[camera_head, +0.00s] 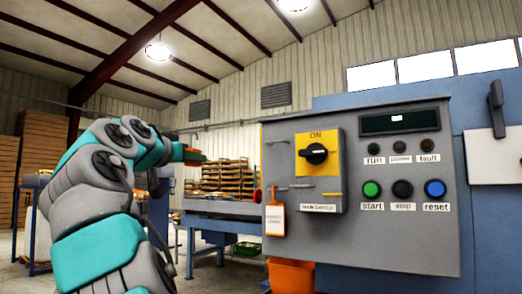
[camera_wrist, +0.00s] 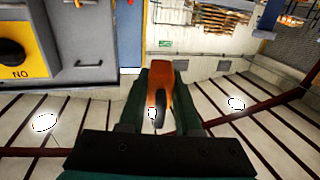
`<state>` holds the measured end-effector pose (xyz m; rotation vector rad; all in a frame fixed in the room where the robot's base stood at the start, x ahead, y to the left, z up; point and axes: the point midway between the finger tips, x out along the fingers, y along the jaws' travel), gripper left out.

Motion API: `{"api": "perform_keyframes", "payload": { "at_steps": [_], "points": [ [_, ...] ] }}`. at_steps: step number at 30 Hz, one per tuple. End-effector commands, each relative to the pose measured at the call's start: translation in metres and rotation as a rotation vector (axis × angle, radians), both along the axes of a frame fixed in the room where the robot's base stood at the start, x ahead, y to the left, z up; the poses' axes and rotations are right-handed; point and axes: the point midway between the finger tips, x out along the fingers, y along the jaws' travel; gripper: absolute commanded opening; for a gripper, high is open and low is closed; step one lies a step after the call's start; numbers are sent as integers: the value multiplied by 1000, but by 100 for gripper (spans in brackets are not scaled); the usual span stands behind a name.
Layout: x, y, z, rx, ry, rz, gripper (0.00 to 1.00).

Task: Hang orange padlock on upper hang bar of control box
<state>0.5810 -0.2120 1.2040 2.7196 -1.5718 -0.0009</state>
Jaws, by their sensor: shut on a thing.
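The orange padlock (camera_wrist: 178,88) is held between the two dark fingers of my gripper (camera_wrist: 161,80) in the wrist view. My gripper also shows small in the head view (camera_head: 184,157), left of and apart from the control box (camera_head: 400,235). The upper hang bar (camera_head: 277,142) is a short metal rod left of the yellow switch plate, and it is bare. It shows in the upside-down wrist view (camera_wrist: 88,64), left of my gripper. The padlock's shackle cannot be made out clearly.
A lower bar (camera_head: 300,186) carries an orange-edged white tag (camera_head: 275,219) at its left. A black knob (camera_head: 316,153) sits on the yellow plate. An orange bin (camera_head: 291,275) stands below the box. Air between gripper and box looks clear.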

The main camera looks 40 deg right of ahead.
Motion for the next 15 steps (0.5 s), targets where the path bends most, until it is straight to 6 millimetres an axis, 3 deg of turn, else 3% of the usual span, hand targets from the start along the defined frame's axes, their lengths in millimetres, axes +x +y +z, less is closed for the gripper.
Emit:
{"api": "perform_keyframes", "payload": {
  "at_steps": [3,9,15],
  "points": [
    [-20,-44,7,0,0,-69,0],
    [-57,-105,16,1,-2,-166,0],
    [-82,-140,21,-1,-2,-225,0]
  ]
}}
